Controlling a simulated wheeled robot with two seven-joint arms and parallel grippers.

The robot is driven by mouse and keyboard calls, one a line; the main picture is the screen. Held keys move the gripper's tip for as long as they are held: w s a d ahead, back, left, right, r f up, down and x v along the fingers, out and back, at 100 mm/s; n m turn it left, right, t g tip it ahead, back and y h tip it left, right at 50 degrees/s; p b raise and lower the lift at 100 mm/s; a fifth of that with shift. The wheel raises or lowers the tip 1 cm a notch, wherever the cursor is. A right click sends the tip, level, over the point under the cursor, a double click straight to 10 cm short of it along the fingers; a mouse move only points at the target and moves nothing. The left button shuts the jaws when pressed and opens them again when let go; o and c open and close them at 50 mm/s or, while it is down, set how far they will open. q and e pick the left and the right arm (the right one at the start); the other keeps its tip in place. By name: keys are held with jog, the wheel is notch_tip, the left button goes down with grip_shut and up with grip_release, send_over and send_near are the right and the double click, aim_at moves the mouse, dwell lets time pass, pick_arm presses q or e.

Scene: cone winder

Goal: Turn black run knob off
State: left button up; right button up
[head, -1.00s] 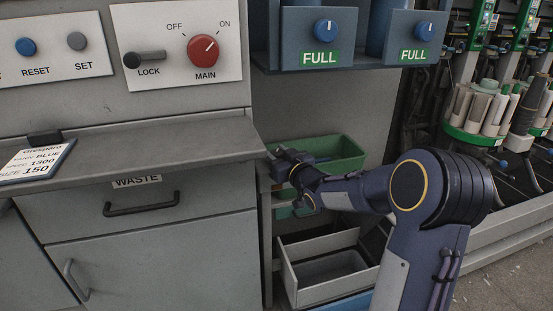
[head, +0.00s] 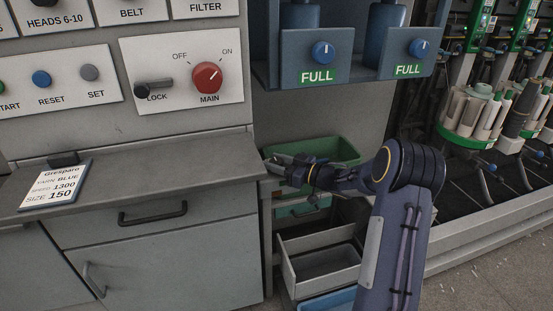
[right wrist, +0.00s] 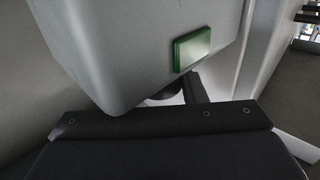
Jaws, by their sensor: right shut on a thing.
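No knob labelled run can be read in the head view. A black knob (head: 45,2) above the HEADS 6-10 label is cut by the top edge. A black LOCK handle (head: 152,87) sits left of the red MAIN knob (head: 207,76), whose pointer is turned toward ON. My right gripper (head: 275,165) is low, beside the worktop's right corner and in front of the green bin, well below the knobs. In the right wrist view a large pale grey object (right wrist: 140,45) with a green patch is at the shut jaws; what it is stays unclear. My left gripper is out of view.
The grey worktop (head: 130,165) carries a card (head: 55,185). A green bin (head: 340,152) and an open grey tray (head: 320,262) are right of the cabinet. Two blue knobs (head: 323,52) (head: 422,48) marked FULL are above. Bobbin racks (head: 475,115) stand at the right.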

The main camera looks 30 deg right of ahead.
aim_at(282, 164)
dwell(0.3)
jog(key=o, duration=0.9)
jog(key=p+v, duration=0.1)
jog(key=v, duration=0.7)
jog(key=shift+w, duration=0.1)
